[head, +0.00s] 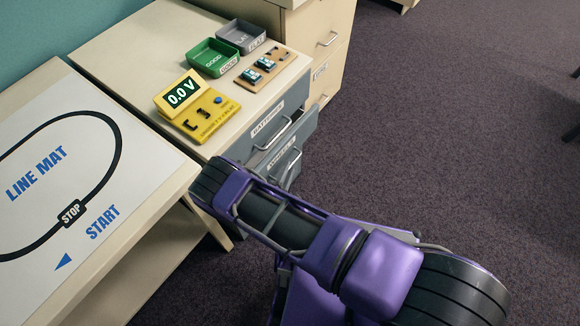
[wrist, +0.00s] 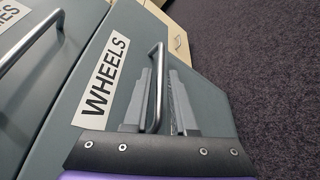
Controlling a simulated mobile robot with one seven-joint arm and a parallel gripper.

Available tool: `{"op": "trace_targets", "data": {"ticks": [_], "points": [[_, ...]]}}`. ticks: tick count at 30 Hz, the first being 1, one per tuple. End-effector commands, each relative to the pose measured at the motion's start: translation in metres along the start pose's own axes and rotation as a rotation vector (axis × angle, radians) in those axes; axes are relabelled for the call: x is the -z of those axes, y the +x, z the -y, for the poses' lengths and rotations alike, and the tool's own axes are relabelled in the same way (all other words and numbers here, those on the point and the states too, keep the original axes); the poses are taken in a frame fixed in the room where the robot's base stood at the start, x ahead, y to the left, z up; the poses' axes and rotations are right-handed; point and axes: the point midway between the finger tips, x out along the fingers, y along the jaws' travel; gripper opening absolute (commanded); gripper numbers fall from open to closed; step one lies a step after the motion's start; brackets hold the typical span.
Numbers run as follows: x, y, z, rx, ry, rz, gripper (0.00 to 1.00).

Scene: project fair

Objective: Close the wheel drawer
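The wheel drawer (wrist: 85,125) has a grey front with a white WHEELS label (wrist: 105,75) and a metal bar handle (wrist: 158,88). In the head view its label (head: 281,160) shows below the battery drawer (head: 268,122), partly hidden by my arm. How far the wheel drawer stands out is hard to tell. My gripper (wrist: 166,72) points at this drawer front, with its two grey fingers apart at the handle.
The cabinet top holds a yellow voltage tester (head: 192,110), a green bin (head: 212,58), a grey bin (head: 242,37) and a wooden board (head: 265,66) with small parts. A table with a line mat (head: 130,150) stands at left. Carpet (head: 440,130) is clear at right.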

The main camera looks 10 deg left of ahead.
Motion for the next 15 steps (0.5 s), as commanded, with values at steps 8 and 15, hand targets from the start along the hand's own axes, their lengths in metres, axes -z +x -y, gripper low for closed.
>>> {"op": "trace_targets", "data": {"ticks": [8,15], "points": [[0.000,0.024,0.000,0.000,0.001,0.001,0.25],[0.000,0.025,-0.001,0.000,0.000,0.000,0.25]]}}
